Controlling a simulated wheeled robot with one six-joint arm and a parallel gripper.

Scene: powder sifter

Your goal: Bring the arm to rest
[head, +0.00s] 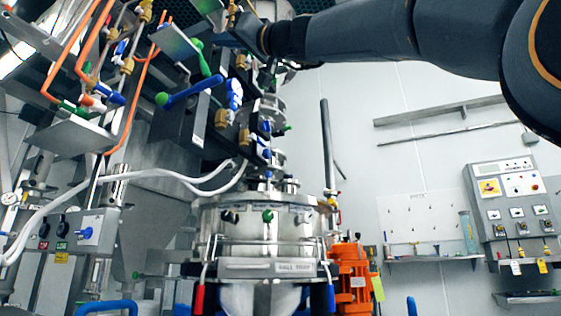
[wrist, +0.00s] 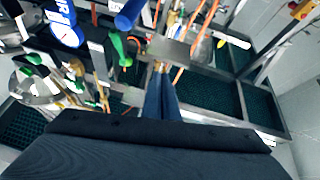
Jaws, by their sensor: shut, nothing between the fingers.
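My arm reaches in from the upper right of the head view, roughly level across the top. My gripper (head: 222,38) is at its left end, beside the pipes and valves of the machine. In the wrist view my gripper (wrist: 161,74) shows as two dark blue fingers close together with nothing between them. The fingertips overlap a bronze-coloured fitting in that picture; I cannot tell whether they touch it. The gripper is shut and empty.
A blue valve handle with a green knob (head: 190,94) and orange pipes (head: 66,62) are near my gripper. The steel sifter vessel (head: 225,222) stands below. An orange motor (head: 352,270) and a wall control panel (head: 508,205) are at right. The space before the white wall looks open.

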